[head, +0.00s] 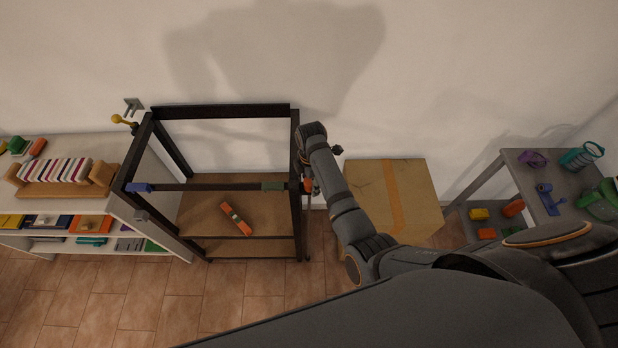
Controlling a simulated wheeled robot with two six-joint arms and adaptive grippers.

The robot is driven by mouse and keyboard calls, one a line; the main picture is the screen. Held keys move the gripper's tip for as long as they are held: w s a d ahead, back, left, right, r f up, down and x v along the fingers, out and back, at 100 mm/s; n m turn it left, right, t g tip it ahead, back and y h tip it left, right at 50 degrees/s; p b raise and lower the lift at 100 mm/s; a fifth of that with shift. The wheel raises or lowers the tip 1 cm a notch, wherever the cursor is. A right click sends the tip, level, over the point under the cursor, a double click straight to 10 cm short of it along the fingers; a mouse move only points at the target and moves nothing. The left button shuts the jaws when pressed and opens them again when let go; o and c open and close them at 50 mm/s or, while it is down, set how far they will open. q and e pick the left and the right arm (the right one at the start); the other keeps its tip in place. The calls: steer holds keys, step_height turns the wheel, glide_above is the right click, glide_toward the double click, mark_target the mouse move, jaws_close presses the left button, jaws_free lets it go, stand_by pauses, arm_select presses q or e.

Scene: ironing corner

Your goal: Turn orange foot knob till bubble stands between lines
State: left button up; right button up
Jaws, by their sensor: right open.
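An orange level (237,219) with a small pale greenish vial lies at a slant on the wooden shelf of a black open-frame rack (220,110). The bubble and its lines are too small to make out. My right gripper (309,186) is open and points down just outside the rack's right front post, partly hidden by my own arm. A small orange-red patch shows beside its fingers; I cannot tell whether it is the foot knob. The lower feet of the rack are too dark and small to read. My left gripper is not in view.
A cardboard box (420,190) with an orange-brown tape stripe stands right of my right forearm. A white bookshelf (122,212) stands left of the rack. A grey shelf unit (518,170) with coloured items stands far right. Tiled floor (220,300) is clear in front of the rack.

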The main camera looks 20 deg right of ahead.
steer(key=shift+s+r, duration=0.1)
steer(key=shift+c, duration=2.2)
steer(key=c, duration=0.7)
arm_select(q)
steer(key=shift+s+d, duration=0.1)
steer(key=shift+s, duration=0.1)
